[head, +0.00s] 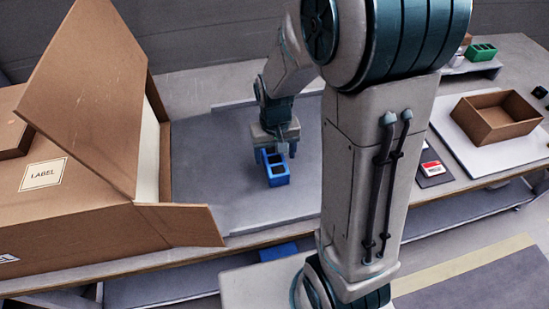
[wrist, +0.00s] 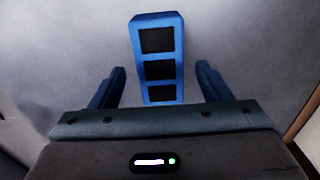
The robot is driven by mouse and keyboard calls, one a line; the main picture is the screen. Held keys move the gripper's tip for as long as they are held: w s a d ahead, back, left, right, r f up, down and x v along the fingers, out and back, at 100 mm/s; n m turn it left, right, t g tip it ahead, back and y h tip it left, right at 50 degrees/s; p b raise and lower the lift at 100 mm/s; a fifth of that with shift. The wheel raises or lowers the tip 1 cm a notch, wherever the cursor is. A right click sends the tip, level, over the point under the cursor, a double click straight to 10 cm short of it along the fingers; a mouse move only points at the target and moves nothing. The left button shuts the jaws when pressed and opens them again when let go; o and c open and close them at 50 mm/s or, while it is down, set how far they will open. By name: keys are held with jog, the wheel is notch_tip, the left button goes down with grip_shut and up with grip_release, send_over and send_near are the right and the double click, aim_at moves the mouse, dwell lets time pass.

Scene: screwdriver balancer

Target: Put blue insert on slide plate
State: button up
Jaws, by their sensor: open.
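The blue insert (head: 277,181) is a small block with a row of three dark square openings. It appears to rest on the grey slide plate (head: 215,165), beside the large cardboard box. My gripper (head: 275,153) is just above and at the far end of the insert. In the wrist view the insert (wrist: 159,58) lies lengthwise ahead of my gripper (wrist: 160,85), its near end between the two open fingers. Gaps show on both sides, so the fingers do not touch it there. My arm hides part of the plate's right side in the head view.
A large open cardboard box (head: 75,215) with raised flaps stands at left, close to the plate. At right are a small open brown box (head: 497,122), a green insert (head: 481,52) on a shelf and a red-and-white item (head: 432,168). A blue object (head: 279,251) sits below the table edge.

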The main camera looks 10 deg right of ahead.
aim_at(275, 160)
notch_tip(275, 160, up, 8)
jog(key=s+d+r+t, duration=0.2)
jog(key=s+r, duration=0.4)
jog(key=s, duration=0.5)
jog(key=shift+s+d+t+p, duration=0.2)
jog(key=shift+d+t+p, duration=0.1)
jog(key=shift+d, duration=0.05)
